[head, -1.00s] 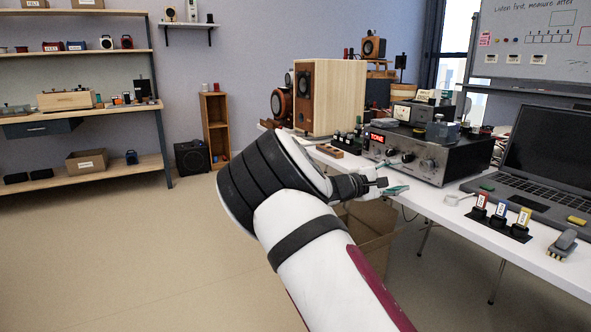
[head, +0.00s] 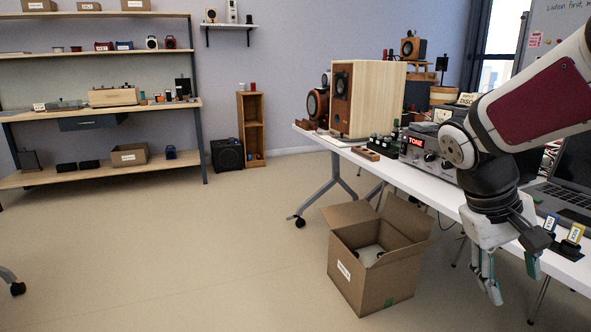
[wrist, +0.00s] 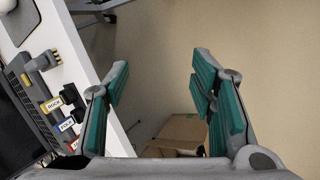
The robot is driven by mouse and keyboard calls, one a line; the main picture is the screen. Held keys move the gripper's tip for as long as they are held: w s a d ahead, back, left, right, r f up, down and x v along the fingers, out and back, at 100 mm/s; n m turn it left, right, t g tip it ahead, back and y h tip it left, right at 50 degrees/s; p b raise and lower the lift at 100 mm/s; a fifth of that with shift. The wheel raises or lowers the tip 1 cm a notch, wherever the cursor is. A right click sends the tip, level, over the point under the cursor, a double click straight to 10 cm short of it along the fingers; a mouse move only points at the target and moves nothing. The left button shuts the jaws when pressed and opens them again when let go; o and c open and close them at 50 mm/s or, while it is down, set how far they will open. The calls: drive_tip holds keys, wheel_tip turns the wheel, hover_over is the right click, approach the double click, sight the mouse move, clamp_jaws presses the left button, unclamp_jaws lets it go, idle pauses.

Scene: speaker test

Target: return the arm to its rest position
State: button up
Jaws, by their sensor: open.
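My gripper (head: 512,284) hangs fingers-down at the front edge of the white table (head: 442,196), at the right of the head view. In the wrist view its teal-padded fingers (wrist: 160,90) are spread apart with nothing between them. My arm comes in from the upper right and hides part of the amplifier (head: 417,158) and the laptop (head: 565,197).
An open cardboard box (head: 372,262) stands on the floor left of my gripper; it also shows in the wrist view (wrist: 183,130). Labelled holders (wrist: 57,113) stand close to the table edge. A wooden speaker (head: 362,98) stands further back.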

drive_tip(key=s+a+t+y, duration=0.1)
drive_tip(key=s+a+y, duration=0.2)
drive_tip(key=s+a, duration=0.65)
drive_tip(key=s+a+y, duration=0.2)
drive_tip(key=s+a, duration=0.4)
drive_tip(key=s, duration=0.6)
wheel_tip(320, 180, up, 36)
drive_tip(key=t+p, duration=0.4)
drive_tip(key=p, duration=3)
drive_tip(key=shift+d+f, duration=0.25)
drive_tip(key=shift+d, duration=0.2)
